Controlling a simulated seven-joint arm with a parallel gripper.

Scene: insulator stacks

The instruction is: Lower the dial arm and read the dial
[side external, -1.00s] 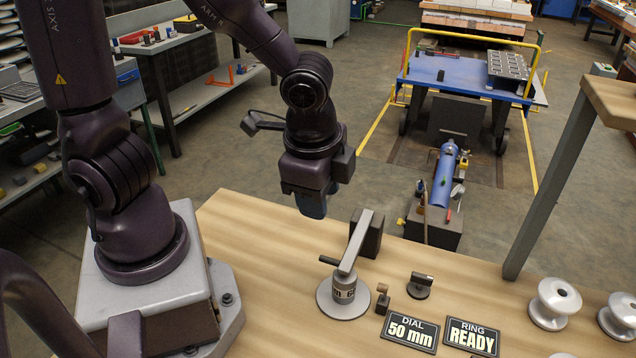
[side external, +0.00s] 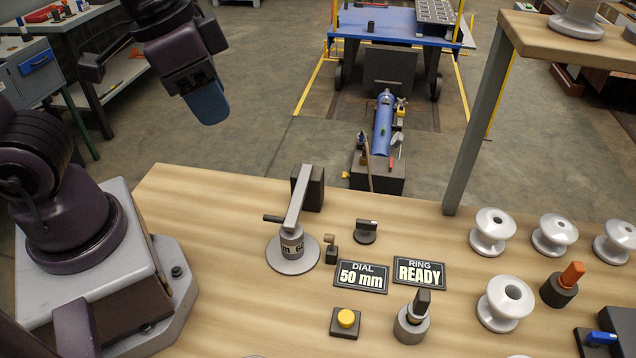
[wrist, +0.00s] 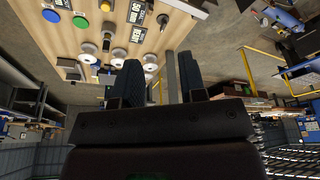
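The dial arm (side external: 298,200) is a light grey bar running from beside a dark block (side external: 314,188) to the top of a short grey drum (side external: 292,240) with partly readable lettering. The bar's near end appears to rest on the drum, but exact contact is hard to tell. The drum stands on a round grey base (side external: 279,262). The dial sign (side external: 361,276) reads "50 mm". My gripper (side external: 207,108) is up in the air, behind and left of the dial arm and clear of it. In the wrist view its two dark fingers (wrist: 160,82) are apart with nothing between them.
A ring sign (side external: 419,271) reads "READY". A yellow button (side external: 347,318), a grey clamp-like fixture (side external: 412,322) and several white insulators (side external: 492,232) stand on the wooden bench. A grey post (side external: 478,120) holds a raised shelf. The bench's left part (side external: 200,205) is clear.

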